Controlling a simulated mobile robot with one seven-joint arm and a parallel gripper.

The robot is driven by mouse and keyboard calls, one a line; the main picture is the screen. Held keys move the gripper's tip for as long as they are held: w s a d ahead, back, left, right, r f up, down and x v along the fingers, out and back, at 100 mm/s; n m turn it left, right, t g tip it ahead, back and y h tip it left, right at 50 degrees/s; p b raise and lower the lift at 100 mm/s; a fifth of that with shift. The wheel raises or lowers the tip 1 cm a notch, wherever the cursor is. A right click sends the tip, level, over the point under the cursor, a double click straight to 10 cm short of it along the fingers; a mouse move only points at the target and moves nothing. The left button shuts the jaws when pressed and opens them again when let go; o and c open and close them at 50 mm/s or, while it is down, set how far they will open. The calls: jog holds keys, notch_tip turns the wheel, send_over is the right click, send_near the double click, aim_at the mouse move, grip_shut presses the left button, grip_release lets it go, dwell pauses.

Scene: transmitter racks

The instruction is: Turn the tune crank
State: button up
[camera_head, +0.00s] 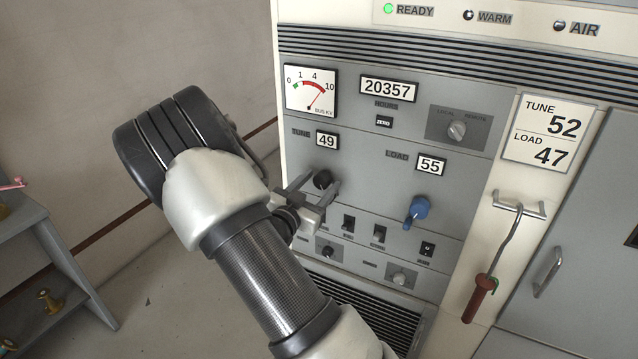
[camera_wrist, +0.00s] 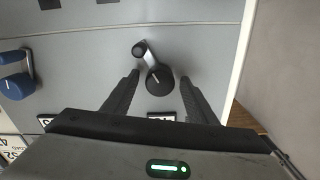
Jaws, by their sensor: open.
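The tune crank (camera_head: 322,180) sits on the grey panel below the TUNE readout (camera_head: 327,140), which shows 49. In the wrist view its round black part (camera_wrist: 159,83) has a silver arm ending in a small dark knob (camera_wrist: 139,48), toward the picture's top. My gripper (camera_head: 318,188) is open, with one finger on each side of the round black part. The wrist view (camera_wrist: 159,79) shows small gaps between the fingers and the crank. A card (camera_head: 549,133) at the right reads TUNE 52, LOAD 47.
The blue load crank (camera_head: 418,207) is right of the tune crank, under a readout (camera_head: 431,165) of 55. Small switches (camera_head: 379,233) and knobs sit below. A red-handled hook (camera_head: 481,295) hangs at the right. A grey shelf (camera_head: 50,235) stands at the left.

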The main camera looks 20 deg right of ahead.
jog(key=shift+c, duration=0.4)
jog(key=c, duration=1)
jog(key=shift+n, duration=0.4)
jog(key=n+p, duration=0.1)
jog(key=n, duration=0.3)
jog(key=n+p, duration=0.1)
jog(key=n, duration=0.3)
jog(key=shift+n, duration=0.5)
jog(key=o, duration=1.1)
